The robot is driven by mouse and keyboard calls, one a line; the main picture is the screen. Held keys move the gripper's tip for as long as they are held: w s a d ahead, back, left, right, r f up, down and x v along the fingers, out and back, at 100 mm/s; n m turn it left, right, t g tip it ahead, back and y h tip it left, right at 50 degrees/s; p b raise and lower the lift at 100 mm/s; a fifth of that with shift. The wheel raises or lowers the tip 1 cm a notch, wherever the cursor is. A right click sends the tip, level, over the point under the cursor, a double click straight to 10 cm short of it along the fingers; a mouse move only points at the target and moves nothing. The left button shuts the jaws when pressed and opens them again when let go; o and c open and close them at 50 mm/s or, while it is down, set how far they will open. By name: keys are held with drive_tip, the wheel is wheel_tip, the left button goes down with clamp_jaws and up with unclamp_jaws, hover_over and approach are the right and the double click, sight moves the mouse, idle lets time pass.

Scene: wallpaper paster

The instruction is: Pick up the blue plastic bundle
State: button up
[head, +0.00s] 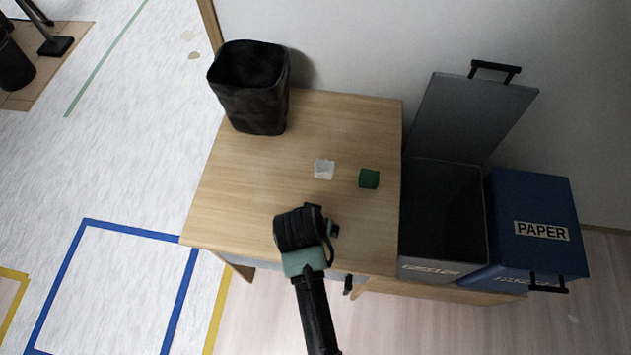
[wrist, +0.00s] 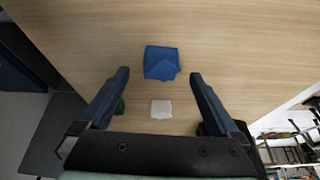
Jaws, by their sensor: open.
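The blue plastic bundle (wrist: 161,63) lies on the wooden table, a small crumpled blue piece in the wrist view. It is not visible in the head view, where my arm's end covers part of the table. My gripper (wrist: 160,76) is open and empty above the table, its two fingers pointing to either side of the bundle and apart from it. In the head view my gripper (head: 322,220) is over the table's front part.
A white piece (head: 324,169) and a green cube (head: 369,178) lie on the table (head: 240,190). A black bin (head: 262,105) stands at the table's back left. An open grey bin (head: 430,262) and a blue PAPER bin (head: 535,205) stand to the right.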

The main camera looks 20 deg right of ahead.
drive_tip(key=shift+x, duration=1.1)
drive_tip(key=c, duration=1.4)
